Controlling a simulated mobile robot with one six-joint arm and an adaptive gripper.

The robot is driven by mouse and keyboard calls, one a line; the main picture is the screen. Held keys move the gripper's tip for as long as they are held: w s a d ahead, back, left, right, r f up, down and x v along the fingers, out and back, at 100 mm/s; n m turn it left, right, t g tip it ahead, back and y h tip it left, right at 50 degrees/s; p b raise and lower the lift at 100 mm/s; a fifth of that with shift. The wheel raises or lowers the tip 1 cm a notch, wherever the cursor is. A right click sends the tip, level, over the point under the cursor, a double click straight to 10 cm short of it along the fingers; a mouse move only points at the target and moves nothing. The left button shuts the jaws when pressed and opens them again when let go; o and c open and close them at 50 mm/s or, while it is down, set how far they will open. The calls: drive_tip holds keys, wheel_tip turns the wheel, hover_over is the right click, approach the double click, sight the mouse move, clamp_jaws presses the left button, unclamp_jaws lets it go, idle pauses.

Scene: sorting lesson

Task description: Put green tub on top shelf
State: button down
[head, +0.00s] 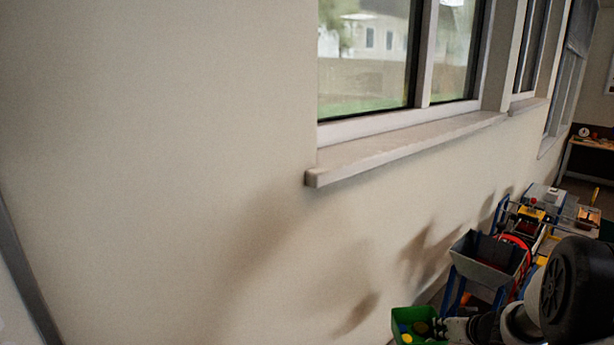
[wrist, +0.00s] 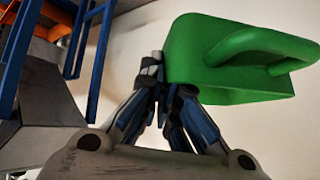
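The green tub (head: 401,316) is at the bottom of the head view, beside the wall. It has small yellow and blue things in it. In the wrist view the green tub (wrist: 215,60) fills the upper right, with a loop handle on its near side. My gripper (wrist: 166,85) has its fingers close together at the tub's left edge, shut on its wall. In the head view my gripper (head: 438,326) meets the tub's right side. The tub appears held up off any surface. I cannot tell which surface is the top shelf.
A blue-framed stand holds a grey bin (head: 490,257) just behind and right of the tub. Its blue posts (wrist: 95,60) are at the left in the wrist view. More toys and racks stand beyond. A window sill (head: 400,145) juts from the wall. The wall at left is bare.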

drive_tip(key=d+f, duration=0.7)
drive_tip(key=d, duration=0.2)
drive_tip(key=s+a+r, duration=0.1)
drive_tip(key=a+r, duration=1.1)
drive_tip(key=a, duration=0.4)
drive_tip(key=s+a+r+n, duration=0.1)
drive_tip(key=s+a+r, duration=0.2)
drive_tip(key=a, duration=0.3)
drive_tip(key=s+a+r+n+y, duration=0.1)
drive_tip(key=s+a+r, duration=0.2)
drive_tip(key=s+a, duration=0.2)
drive_tip(key=shift+a+b, duration=0.3)
drive_tip(key=shift+a, duration=0.8)
drive_tip(key=shift+d+r, duration=0.1)
